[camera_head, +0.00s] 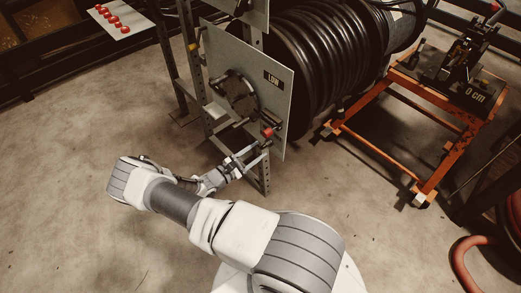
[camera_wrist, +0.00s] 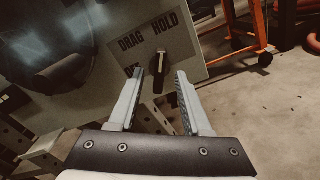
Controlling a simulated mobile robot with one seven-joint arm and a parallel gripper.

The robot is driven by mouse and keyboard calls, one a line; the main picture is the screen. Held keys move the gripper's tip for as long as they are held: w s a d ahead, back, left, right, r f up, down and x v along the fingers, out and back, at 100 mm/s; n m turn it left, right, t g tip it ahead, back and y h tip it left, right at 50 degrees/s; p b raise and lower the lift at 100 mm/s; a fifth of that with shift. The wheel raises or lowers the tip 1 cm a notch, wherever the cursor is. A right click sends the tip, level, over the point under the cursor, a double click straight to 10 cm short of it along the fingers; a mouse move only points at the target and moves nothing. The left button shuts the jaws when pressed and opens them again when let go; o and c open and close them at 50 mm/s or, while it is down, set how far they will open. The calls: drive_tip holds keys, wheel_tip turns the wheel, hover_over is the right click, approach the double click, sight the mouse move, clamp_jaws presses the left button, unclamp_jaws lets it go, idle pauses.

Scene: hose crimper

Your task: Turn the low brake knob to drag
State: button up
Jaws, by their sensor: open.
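The low brake knob (camera_wrist: 161,62) is a dark, elongated handle on a grey plate (camera_wrist: 105,65) in the wrist view. Its label reads DRAG (camera_wrist: 131,42) at upper left, HOLD (camera_wrist: 166,22) at top and OFF at lower left, partly covered by a finger. The knob's long axis runs nearly up and down in the picture, its upper end towards HOLD. My gripper (camera_wrist: 160,76) is open, with one fingertip on each side of the knob; contact cannot be told. In the head view my gripper (camera_head: 259,143) is at the lower right of the plate marked LOW (camera_head: 274,79).
A round black hub (camera_head: 238,93) sits on the plate left of the gripper. A black hose reel (camera_head: 325,55) stands behind it. An orange-framed cart (camera_head: 440,165) stands to the right. A red-topped part (camera_head: 267,132) is close to my gripper. The floor in front is clear.

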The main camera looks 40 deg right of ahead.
drive_tip(key=shift+w+d, duration=0.1)
drive_tip(key=shift+d, duration=1)
clamp_jaws()
